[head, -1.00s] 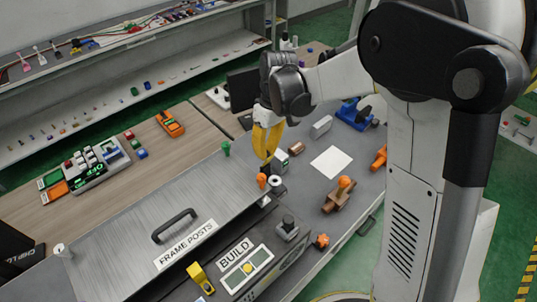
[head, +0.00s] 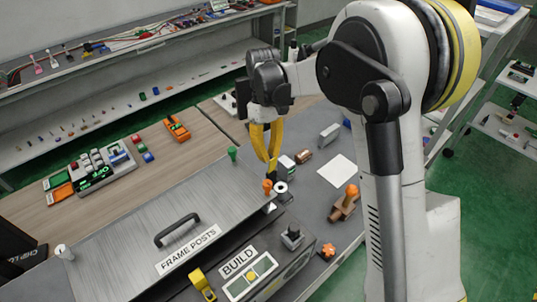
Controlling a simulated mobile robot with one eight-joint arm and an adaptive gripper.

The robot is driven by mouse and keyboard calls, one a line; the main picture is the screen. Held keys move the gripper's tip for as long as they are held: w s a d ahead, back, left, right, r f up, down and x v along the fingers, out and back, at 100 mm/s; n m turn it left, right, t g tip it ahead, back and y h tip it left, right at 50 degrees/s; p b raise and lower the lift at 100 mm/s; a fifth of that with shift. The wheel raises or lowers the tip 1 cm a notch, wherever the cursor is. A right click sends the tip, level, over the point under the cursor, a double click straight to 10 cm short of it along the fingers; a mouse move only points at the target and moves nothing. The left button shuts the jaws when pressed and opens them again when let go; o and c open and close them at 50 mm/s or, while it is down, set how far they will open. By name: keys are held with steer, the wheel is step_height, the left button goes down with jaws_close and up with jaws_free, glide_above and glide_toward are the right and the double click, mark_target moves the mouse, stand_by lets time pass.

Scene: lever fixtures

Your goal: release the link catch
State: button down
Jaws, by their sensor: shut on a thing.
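A small orange knob (head: 267,186) stands at the right end of the grey frame-posts cover, beside a white ring-shaped part (head: 281,188). It appears to be the handle of the link catch; the labels I can read do not name it. My gripper (head: 272,174) points down from above with its yellow fingers close together. Its dark fingertips are right at the orange knob and appear shut on it. The fingertips hide part of the catch, so its exact position is unclear.
The grey cover (head: 130,235) has a black handle (head: 177,229). The BUILD box (head: 250,270) with a dark knob (head: 292,236) is in front. A white sheet (head: 330,171) and an orange-topped brown fixture (head: 345,203) lie to the right.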

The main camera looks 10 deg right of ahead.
steer(key=c, duration=1.5)
jaws_free()
steer(key=shift+o, duration=0.2)
steer(key=v, duration=1.2)
